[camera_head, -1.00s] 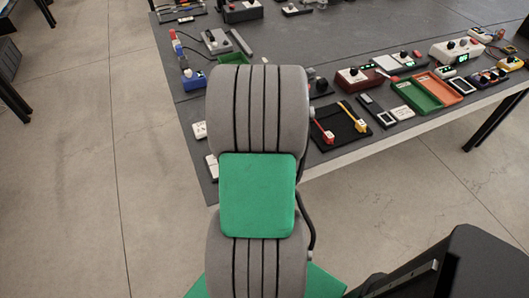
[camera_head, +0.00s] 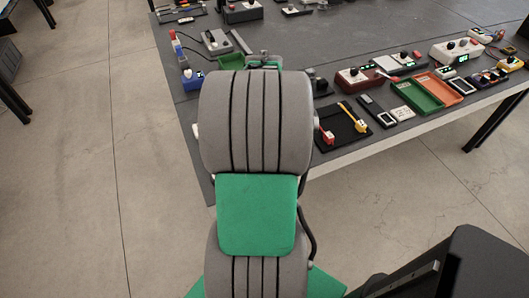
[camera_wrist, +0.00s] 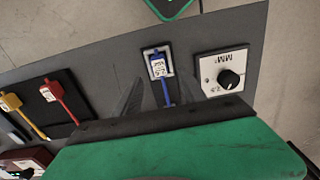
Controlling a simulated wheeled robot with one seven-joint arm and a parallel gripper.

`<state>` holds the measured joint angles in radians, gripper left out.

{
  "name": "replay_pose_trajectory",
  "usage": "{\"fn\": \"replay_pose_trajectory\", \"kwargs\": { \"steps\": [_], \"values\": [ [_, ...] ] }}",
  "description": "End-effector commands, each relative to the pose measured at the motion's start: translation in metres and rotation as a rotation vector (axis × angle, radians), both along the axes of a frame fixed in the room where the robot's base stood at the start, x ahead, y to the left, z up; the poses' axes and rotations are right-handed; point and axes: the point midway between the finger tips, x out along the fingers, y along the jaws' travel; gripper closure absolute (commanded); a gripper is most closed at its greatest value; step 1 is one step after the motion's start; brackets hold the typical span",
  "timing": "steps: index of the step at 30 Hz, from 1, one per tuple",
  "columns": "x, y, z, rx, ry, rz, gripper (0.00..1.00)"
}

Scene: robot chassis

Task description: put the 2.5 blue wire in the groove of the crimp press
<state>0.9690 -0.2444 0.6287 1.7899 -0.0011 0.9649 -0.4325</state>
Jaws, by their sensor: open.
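In the wrist view the blue wire (camera_wrist: 158,68) has a white label that seems to read 2.5, and its blue tail points towards my gripper. It sits on a small white, dark-edged holder (camera_wrist: 146,52). My gripper (camera_wrist: 160,97) is open and empty, its blurred dark fingers on either side of the tail; I cannot tell their height above it. A white-faced box with a black knob (camera_wrist: 228,79) stands right of the wire. I cannot tell whether it belongs to the crimp press, and no groove is clear. In the head view my arm hides the wire.
A black tray (camera_head: 335,139) holds red and yellow wires. Green (camera_head: 415,98) and orange (camera_head: 438,89) trays and several instruments stand along the right side of the table (camera_head: 300,28). A blue block (camera_head: 193,80) is near its left edge.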

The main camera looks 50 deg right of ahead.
Motion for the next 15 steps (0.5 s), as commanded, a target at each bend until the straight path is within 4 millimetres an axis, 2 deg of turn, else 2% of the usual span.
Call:
{"fn": "replay_pose_trajectory", "kwargs": {
  "steps": [3,6,15],
  "values": [
    [0.000,0.000,0.019,-0.001,-0.001,0.000,0.52],
    [0.000,0.000,0.027,0.000,0.000,0.000,0.52],
    [0.000,0.000,0.028,0.001,0.000,0.000,0.52]
  ]
}}
